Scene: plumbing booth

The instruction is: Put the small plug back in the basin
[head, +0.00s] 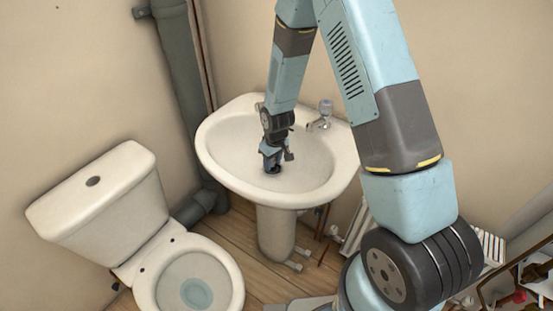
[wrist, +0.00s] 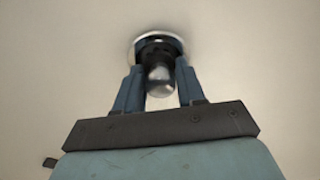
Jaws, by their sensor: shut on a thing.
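The white basin (head: 222,150) stands on a pedestal against the wall. My gripper (head: 271,170) points down inside the bowl, low near its bottom. In the wrist view my gripper (wrist: 160,75) has both fingers closed around the small plug (wrist: 160,80), which has a rounded grey knob and a dark part beyond it. A pale metal drain ring (wrist: 133,50) shows around the far end of the plug. The plug is over or in the drain; I cannot tell how deep it sits. In the head view my gripper hides the plug and the drain.
A tap (head: 320,118) stands on the basin's back right rim, close to my wrist. A toilet (head: 110,200) is at the left and a grey pipe (head: 182,80) runs down the wall behind. A white radiator (head: 490,247) is at the right.

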